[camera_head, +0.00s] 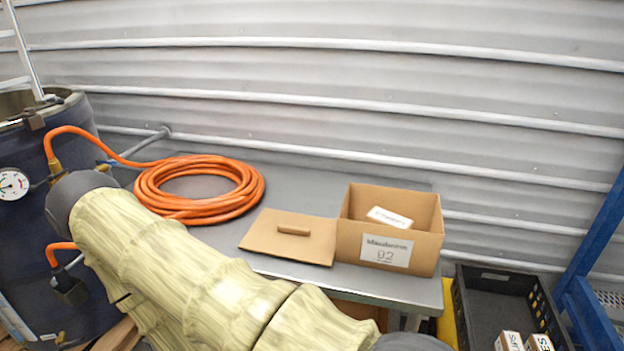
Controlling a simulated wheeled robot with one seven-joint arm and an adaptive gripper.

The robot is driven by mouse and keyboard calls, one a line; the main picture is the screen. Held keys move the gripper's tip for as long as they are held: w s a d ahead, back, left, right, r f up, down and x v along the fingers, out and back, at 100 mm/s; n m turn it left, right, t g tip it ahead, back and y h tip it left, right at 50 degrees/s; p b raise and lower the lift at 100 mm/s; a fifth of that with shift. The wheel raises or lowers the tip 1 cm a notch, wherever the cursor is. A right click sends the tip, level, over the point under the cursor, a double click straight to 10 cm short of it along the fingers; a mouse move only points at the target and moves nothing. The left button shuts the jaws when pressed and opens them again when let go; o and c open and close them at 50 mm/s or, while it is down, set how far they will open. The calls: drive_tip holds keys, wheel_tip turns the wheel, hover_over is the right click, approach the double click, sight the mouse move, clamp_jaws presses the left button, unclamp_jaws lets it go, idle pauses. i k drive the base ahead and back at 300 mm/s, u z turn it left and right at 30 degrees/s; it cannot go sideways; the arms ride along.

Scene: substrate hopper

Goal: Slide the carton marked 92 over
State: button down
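The carton marked 92 (352,243) is an open-topped brown cardboard box near the right end of the grey metal table (300,175). Its white label faces the camera, and a white labelled item (390,217) shows inside it. A flat cardboard lid with a raised handle (265,240) lies on the table to the left of the carton, close beside it. My arm, in a pale yellowish cover, crosses the lower left in front of the table. My gripper is not in view.
A coiled orange hose (250,190) lies left of the lid and runs to a dark tank (35,230) with a gauge. A black crate (462,310) with small boxes stands lower, right of the table. A blue frame (590,270) is at the far right. A corrugated wall backs the table.

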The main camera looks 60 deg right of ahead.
sight(416, 252)
drive_tip(key=u, duration=1)
drive_tip(key=k, duration=1.9)
drive_tip(key=z, duration=0.7)
